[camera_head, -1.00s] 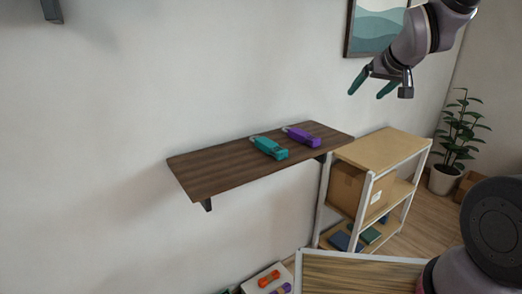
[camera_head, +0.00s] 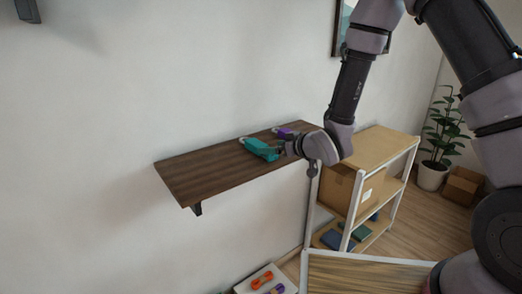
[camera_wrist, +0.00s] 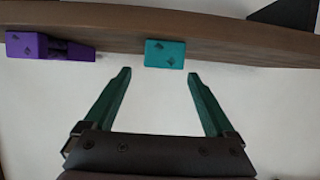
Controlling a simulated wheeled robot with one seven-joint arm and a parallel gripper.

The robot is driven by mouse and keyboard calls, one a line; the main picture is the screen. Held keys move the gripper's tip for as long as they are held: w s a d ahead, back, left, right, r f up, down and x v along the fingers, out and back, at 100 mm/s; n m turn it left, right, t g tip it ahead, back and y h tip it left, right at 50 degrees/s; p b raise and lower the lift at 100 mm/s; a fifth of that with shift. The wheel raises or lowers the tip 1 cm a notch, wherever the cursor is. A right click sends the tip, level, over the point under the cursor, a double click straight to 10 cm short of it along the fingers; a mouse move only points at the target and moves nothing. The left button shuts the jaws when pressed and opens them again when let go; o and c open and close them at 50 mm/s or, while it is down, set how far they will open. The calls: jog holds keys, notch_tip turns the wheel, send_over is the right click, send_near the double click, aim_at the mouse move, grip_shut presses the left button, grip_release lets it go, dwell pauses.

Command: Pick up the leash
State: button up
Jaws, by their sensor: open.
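A teal bundle (camera_head: 261,149) with a pale clip lies on the dark wooden wall shelf (camera_head: 215,172); a purple bundle (camera_head: 284,132) with a clip lies behind it, partly hidden by my gripper. I cannot tell for certain which is the leash. My gripper (camera_head: 285,149) is at the shelf, close to the teal bundle's right end. In the wrist view my gripper (camera_wrist: 158,74) is open and empty, its green fingers pointing at the teal bundle (camera_wrist: 165,53), which sits just beyond the fingertips, between them. The purple bundle (camera_wrist: 45,47) is off to the left there.
A wooden rack (camera_head: 377,149) with a cardboard box stands right of the shelf. Below, a white tray (camera_head: 245,287) holds orange and purple items. A potted plant (camera_head: 440,130) stands at the far right. The shelf's left half is clear.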

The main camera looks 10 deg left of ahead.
aim_at(262, 145)
jog(key=x, duration=0.7)
jog(key=shift+a+r, duration=0.15)
jog(key=shift+r, duration=0.1)
grip_shut()
